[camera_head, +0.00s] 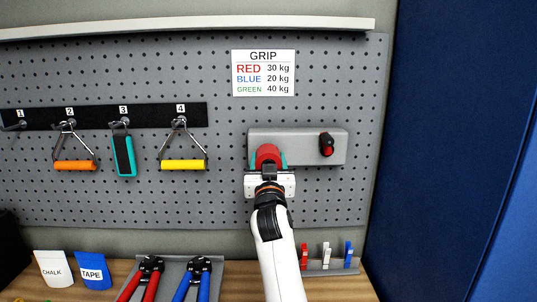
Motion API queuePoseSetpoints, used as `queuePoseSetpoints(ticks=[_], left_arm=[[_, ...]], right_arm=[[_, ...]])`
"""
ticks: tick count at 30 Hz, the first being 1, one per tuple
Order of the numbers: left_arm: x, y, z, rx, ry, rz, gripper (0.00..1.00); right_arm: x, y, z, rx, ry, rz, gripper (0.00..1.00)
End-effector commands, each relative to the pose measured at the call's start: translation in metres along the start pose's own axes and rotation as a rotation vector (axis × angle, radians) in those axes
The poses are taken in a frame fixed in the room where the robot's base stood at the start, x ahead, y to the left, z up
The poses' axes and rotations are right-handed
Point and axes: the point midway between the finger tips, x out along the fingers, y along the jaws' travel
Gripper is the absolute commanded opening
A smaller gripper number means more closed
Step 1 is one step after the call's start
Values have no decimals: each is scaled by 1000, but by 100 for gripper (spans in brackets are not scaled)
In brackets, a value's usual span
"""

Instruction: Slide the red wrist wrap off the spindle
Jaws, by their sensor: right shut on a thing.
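A red wrist wrap (267,152) shows as a red roll in front of the left part of a grey wall plate (300,140). My right gripper (268,160) reaches up to it from below and is shut on it, with teal parts showing on both sides of the red. The spindle under the wrap is hidden by the wrap and my gripper. I cannot tell how far along the spindle the wrap sits. My left gripper is out of view.
A black and red knob (326,145) sticks out at the plate's right. Handles hang on a numbered black rail (95,115) to the left. Below, a tray (175,269) holds red grippers (148,275) and blue grippers (199,275). Coloured clips (326,253) stand at lower right.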

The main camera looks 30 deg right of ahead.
Motion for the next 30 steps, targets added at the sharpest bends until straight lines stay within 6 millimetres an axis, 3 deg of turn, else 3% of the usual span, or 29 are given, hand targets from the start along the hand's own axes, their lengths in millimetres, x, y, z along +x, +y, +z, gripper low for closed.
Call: queuePoseSetpoints(ticks=[30], left_arm=[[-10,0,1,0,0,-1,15]], right_arm=[[-59,0,18,1,1,1,30]])
